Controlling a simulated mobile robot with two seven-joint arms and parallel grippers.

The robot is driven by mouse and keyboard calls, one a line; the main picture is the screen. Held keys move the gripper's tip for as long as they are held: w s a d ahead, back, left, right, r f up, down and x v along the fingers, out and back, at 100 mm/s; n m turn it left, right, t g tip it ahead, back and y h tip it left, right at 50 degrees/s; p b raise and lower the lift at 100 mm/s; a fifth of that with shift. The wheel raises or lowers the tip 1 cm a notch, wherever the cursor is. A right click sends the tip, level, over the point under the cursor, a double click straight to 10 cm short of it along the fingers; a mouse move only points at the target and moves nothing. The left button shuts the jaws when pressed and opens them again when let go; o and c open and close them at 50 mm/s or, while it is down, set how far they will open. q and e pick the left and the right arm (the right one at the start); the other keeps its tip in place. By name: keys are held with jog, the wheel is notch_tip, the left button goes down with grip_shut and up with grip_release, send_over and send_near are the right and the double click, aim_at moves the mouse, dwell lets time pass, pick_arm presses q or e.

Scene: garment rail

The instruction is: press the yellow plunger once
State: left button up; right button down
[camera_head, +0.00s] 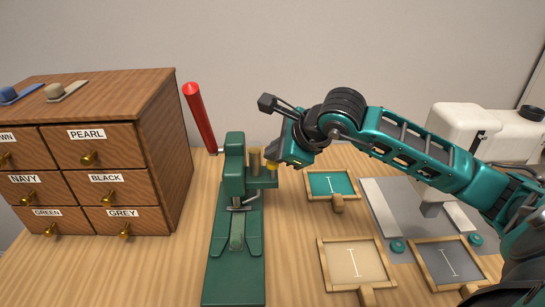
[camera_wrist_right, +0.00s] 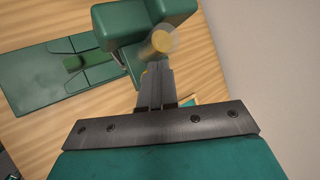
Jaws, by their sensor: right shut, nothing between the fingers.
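The green press (camera_head: 235,165) stands on the wood table, with a red lever (camera_head: 199,115) leaning up to the left. A yellow-tan cylinder (camera_head: 255,160) is at the press head's right side; it also shows in the right wrist view (camera_wrist_right: 160,40). A small bright yellow part (camera_head: 271,166) shows just below my right gripper (camera_head: 278,160). My right gripper is shut and empty, its fingertips close beside the cylinder. In the right wrist view, the shut fingers (camera_wrist_right: 157,72) point at the cylinder's near end. I cannot tell whether they touch it. My left gripper is not in view.
A wooden drawer cabinet (camera_head: 140,110) with labelled drawers stands at left. Framed screens in teal (camera_head: 318,184), cream (camera_head: 350,258) and grey (camera_head: 450,262) lie at right. A white machine (camera_head: 462,130) with a grey plate stands behind my right arm.

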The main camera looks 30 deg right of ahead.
aim_at(275, 164)
jog(key=shift+r, duration=0.1)
jog(key=shift+r+p, duration=0.7)
jog(key=shift+r, duration=0.45)
jog(key=shift+r, duration=0.1)
notch_tip(275, 164, up, 5)
jog(key=p, duration=0.3)
dwell(0.7)
